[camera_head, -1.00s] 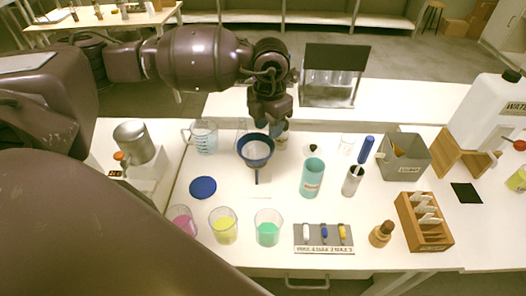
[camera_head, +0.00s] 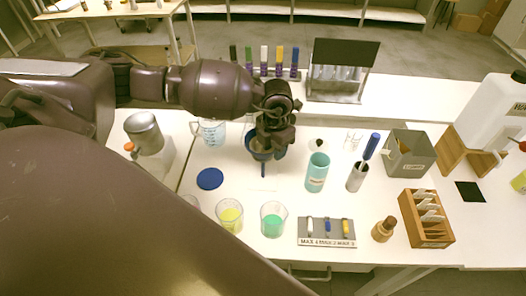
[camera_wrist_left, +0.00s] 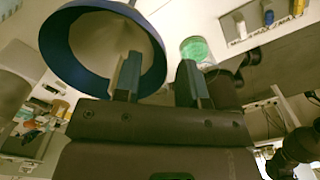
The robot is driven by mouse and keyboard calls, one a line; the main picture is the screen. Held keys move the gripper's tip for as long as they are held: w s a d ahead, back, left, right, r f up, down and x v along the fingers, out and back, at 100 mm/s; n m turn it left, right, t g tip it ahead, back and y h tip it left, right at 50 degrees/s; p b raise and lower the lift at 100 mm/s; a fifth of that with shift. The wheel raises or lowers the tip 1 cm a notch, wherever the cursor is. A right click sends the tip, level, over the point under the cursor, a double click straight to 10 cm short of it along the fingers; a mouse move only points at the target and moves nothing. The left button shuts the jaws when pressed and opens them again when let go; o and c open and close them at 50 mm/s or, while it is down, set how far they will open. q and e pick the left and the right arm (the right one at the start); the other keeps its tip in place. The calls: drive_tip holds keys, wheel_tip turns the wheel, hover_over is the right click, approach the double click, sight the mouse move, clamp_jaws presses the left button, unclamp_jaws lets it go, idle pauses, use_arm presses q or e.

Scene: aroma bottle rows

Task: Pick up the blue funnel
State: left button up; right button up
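The blue funnel (camera_head: 251,146), with a dark blue rim and a stem pointing down, is near the middle of the table in the head view, partly hidden by my left gripper (camera_head: 270,140). In the left wrist view the funnel (camera_wrist_left: 60,45) is large at the upper left, its pale inside visible. My left gripper (camera_wrist_left: 158,82) has its two fingers apart. One finger overlaps the bowl in the picture, and the near rim shows between the fingers; contact cannot be told.
A measuring jug (camera_head: 210,132) is left of the funnel and a teal cylinder (camera_head: 317,173) right of it. Beakers with yellow (camera_head: 229,216) and green (camera_head: 273,220) liquid stand in front. A blue lid (camera_head: 209,179) lies front left. Bare white table lies between.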

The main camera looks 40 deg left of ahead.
use_arm(q)
clamp_jaws()
drive_tip(key=shift+r, duration=0.1)
idle(0.4)
